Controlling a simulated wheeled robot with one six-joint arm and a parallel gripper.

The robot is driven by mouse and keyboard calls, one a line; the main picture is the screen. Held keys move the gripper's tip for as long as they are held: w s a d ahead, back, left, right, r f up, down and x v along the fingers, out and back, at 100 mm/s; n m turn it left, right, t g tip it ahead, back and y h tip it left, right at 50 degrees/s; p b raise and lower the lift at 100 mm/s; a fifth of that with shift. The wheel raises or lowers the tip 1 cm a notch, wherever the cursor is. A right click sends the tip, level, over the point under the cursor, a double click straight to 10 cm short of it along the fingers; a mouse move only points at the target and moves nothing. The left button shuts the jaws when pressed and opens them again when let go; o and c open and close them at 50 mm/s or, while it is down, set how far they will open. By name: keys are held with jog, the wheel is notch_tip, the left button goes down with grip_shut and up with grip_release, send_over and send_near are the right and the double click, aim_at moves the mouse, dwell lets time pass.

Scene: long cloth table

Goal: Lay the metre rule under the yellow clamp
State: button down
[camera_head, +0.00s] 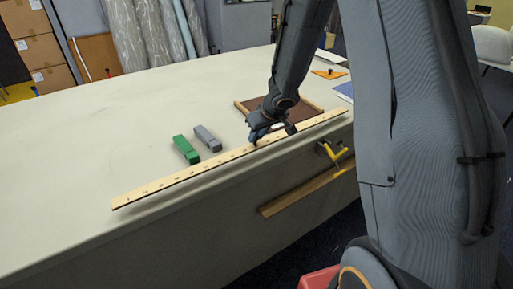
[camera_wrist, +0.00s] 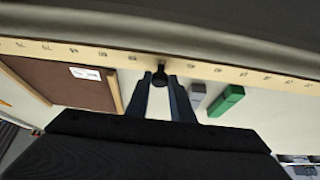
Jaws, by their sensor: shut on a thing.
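The metre rule (camera_head: 185,175) is a long pale wooden strip with printed numbers, lying roughly along the table's front edge. In the wrist view the rule (camera_wrist: 220,70) crosses the whole picture. My gripper (camera_head: 264,136) is over the middle part of the rule. In the wrist view my gripper (camera_wrist: 162,84) is shut on a black knob (camera_wrist: 160,76) at the rule. I cannot tell whether the rule touches the cloth. The yellow clamp (camera_head: 338,154) is at the table's front edge, below and near the rule's right end; the rule appears apart from it.
A brown wood-framed board (camera_head: 312,103) lies just behind the rule. A green block (camera_head: 186,150) and a grey block (camera_head: 208,138) lie behind it to the left. An orange piece (camera_head: 328,74) is further back. A wooden rail (camera_head: 290,199) runs along the table's front side. The left table is clear.

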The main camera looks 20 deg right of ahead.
aim_at(256, 145)
jog(key=shift+f+b, duration=1.45)
jog(key=shift+f, duration=0.45)
jog(key=shift+f, duration=0.1)
jog(key=c, duration=1.5)
grip_release()
jog(key=shift+c, duration=0.2)
jog(key=s+d+r+m+h+p, duration=0.1)
jog(key=s+d+r+p, duration=0.15)
jog(key=s+r, duration=0.45)
jog(key=s+d+r+m+h+p, duration=0.1)
jog(key=s+d+r+h+p, duration=0.1)
jog(key=s+r+p, duration=0.45)
jog(key=s+a+r+g+b, duration=0.1)
jog(key=s+a, duration=0.1)
jog(key=s, duration=0.4)
jog(key=s+a+r+m+g+y+b, duration=0.1)
jog(key=s+a+g+b, duration=0.1)
jog(key=s, duration=0.4)
jog(key=shift+a+r+m, duration=0.25)
jog(key=shift+r+m, duration=0.05)
